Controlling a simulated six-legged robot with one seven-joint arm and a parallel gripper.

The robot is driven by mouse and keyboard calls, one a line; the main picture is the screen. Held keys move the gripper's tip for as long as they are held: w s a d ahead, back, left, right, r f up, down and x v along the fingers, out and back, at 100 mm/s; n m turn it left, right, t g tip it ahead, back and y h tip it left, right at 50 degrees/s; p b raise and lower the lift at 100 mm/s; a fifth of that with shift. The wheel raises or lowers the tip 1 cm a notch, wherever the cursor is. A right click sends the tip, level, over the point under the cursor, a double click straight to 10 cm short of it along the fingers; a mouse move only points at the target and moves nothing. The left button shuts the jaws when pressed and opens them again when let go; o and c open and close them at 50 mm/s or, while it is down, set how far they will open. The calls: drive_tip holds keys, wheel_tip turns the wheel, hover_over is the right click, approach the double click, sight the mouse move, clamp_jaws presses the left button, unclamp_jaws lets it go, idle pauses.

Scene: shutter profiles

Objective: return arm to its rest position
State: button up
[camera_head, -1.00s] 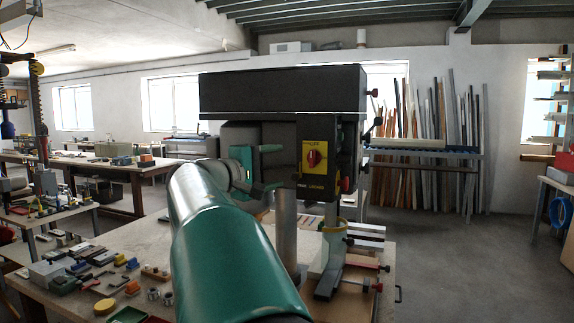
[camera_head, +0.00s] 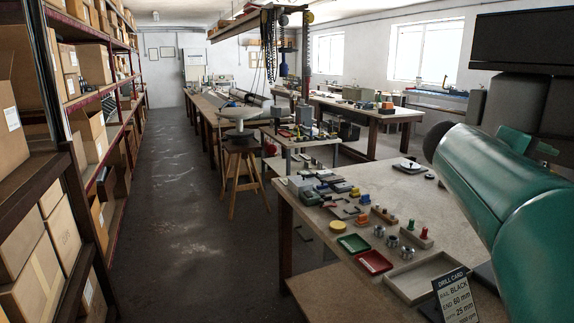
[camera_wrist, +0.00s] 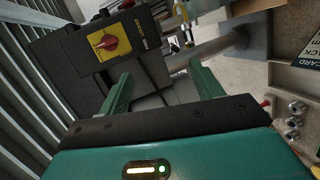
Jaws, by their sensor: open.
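My arm's teal links (camera_head: 500,205) reach across the right side of the body view, over the workbench. My gripper (camera_wrist: 155,85) shows in the wrist view with its two green fingers apart and nothing between them. Beyond the fingers stands the dark drill press (camera_wrist: 110,50) with a yellow plate and red switch. The drill press head (camera_head: 530,45) is partly cut off at the right edge there.
The workbench (camera_head: 440,215) holds several small blocks, a green tray (camera_head: 353,243), a red tray (camera_head: 374,262), metal rings (camera_head: 407,252) and a drill card (camera_head: 455,298). A stool (camera_head: 240,175) stands beyond it. Shelves with boxes (camera_head: 95,135) line the left. The aisle floor (camera_head: 185,225) is clear.

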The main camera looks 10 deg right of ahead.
drive_tip(key=s+a+f+t+y, duration=0.1)
drive_tip(key=a+f+y, duration=0.4)
drive_tip(key=a, duration=0.8)
drive_tip(key=s+a+f+n+t+y, duration=0.1)
drive_tip(key=a+f+y, duration=0.4)
drive_tip(key=a+f, duration=0.7)
drive_tip(key=s+a+f+t+y, duration=0.3)
drive_tip(key=a+f, duration=0.6)
drive_tip(key=a, duration=0.6)
drive_tip(key=shift+s+a+f+n+t+y, duration=0.2)
drive_tip(key=shift+n+t+y, duration=0.2)
drive_tip(key=shift+t+y, duration=0.6)
drive_tip(key=shift+d, duration=0.1)
drive_tip(key=c, duration=0.6)
drive_tip(key=shift+d, duration=0.15)
drive_tip(key=shift+c, duration=0.2)
